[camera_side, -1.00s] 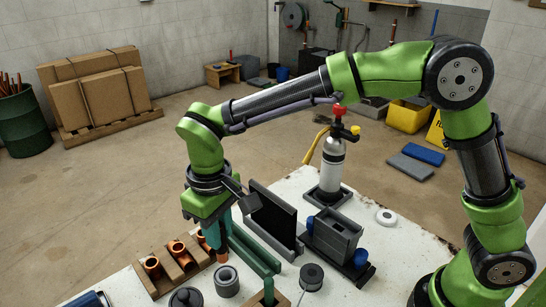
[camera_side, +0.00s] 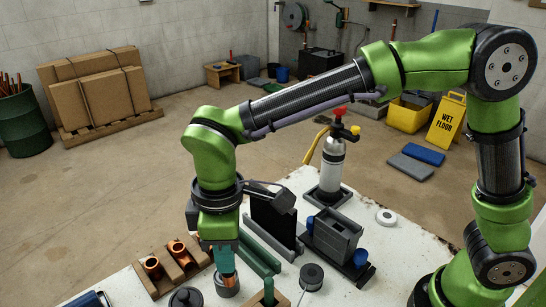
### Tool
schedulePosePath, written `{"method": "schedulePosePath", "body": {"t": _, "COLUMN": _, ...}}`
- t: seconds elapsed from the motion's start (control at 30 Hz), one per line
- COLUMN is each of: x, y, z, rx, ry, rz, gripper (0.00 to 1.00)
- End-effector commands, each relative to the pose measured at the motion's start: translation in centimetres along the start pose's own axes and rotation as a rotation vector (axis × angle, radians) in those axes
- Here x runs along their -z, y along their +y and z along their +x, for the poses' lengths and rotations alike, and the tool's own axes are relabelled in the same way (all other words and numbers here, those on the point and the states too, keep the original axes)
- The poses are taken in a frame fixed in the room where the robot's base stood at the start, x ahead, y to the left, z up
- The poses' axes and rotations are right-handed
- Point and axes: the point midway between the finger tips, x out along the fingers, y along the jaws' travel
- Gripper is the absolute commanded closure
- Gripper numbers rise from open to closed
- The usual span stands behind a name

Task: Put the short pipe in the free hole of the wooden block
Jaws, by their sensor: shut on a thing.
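My gripper (camera_side: 226,266) points down and is shut on a short copper pipe (camera_side: 229,281), whose lower part shows below the fingers. The pipe is in line with a grey round pot (camera_side: 227,292); I cannot tell whether it is above, in or in front of it. A long wooden block (camera_side: 160,290) stands to the left and holds copper pieces (camera_side: 152,265), one of them nearer its middle (camera_side: 177,247). A second piece of wood (camera_side: 281,300) at the front edge has a green upright part (camera_side: 268,292) on it. No free hole can be made out clearly.
Green bars (camera_side: 258,256) and a dark upright plate (camera_side: 272,215) stand just behind my gripper. A dark spool (camera_side: 312,276), a grey box (camera_side: 337,234) and a gas bottle (camera_side: 331,168) are to the right. A dark lidded pot (camera_side: 186,299) is at front left.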

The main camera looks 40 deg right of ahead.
Motion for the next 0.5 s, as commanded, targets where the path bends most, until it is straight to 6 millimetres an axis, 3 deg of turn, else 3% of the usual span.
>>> {"method": "schedulePosePath", "body": {"t": 0.2, "x": -1.7, "y": -3.0, "z": 0.0, "rx": -0.006, "ry": -0.010, "rz": -0.552, "gripper": 1.00}}
{"method": "schedulePosePath", "body": {"t": 0.33, "x": -2.2, "y": -3.7, "z": 0.3, "rx": -0.005, "ry": -0.019, "rz": -0.783, "gripper": 1.00}}
{"method": "schedulePosePath", "body": {"t": 0.5, "x": -2.4, "y": -3.8, "z": 0.5, "rx": -0.004, "ry": -0.024, "rz": -0.940, "gripper": 1.00}}
